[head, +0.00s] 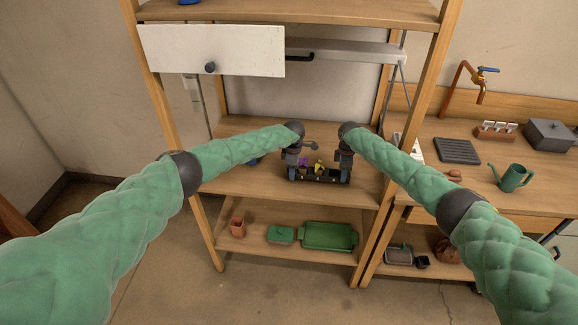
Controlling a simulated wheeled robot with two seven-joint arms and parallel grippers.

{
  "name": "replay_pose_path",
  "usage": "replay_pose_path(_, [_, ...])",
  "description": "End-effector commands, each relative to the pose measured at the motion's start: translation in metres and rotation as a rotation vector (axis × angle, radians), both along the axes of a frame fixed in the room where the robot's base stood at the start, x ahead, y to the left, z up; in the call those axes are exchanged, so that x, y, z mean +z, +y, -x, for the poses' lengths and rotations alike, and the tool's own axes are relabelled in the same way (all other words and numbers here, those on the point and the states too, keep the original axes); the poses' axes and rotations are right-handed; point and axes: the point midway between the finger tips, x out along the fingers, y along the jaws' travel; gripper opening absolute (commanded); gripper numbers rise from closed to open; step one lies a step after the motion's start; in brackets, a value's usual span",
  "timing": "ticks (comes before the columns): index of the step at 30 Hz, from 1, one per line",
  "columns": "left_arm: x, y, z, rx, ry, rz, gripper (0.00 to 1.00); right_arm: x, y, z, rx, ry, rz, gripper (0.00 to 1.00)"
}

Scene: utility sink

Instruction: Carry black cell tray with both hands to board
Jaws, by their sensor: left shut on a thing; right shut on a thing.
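The black cell tray (322,179) is at the middle shelf of the wooden rack, with small purple and yellow flowers in it. My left gripper (292,172) is shut on the tray's left end. My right gripper (346,174) is shut on its right end. The tray looks about level; I cannot tell whether it touches the shelf or is just above it. A dark ridged board (458,151) lies flat on the wooden counter to the right, beyond the rack's right post.
The rack's right post (370,245) stands between the shelf and the counter (430,184). A white drawer (212,51) hangs above the shelf. A green watering can (513,178), grey box (549,134) and labelled rack (496,131) stand on the counter. A green tray (328,236) sits below.

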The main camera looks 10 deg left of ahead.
Motion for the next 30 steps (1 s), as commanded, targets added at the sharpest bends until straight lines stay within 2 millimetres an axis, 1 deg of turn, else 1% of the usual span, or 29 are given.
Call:
replay_pose_path(9, [-0.015, -0.002, 0.000, 0.000, 0.001, 0.001, 0.24, -0.016, 0.001, 0.001, 0.001, 0.001, -0.002, 0.24])
replay_pose_path(10, [-0.016, -0.002, 0.000, 0.000, 0.000, 0.002, 0.51, -0.016, 0.001, 0.001, 0.001, 0.001, -0.002, 0.51])
replay_pose_path(13, [-0.015, -0.001, 0.000, -0.001, 0.000, 0.001, 0.70, -0.015, 0.001, 0.000, 0.001, 0.001, -0.001, 0.70])
replay_pose_path(26, [-0.015, 0.000, 0.000, 0.000, 0.000, 0.000, 0.71, -0.015, 0.000, 0.000, 0.000, 0.000, -0.001, 0.70])
replay_pose_path(30, [-0.011, 0.000, 0.000, 0.000, 0.000, 0.000, 0.71, -0.015, 0.000, 0.000, 0.000, 0.000, 0.000, 0.70])
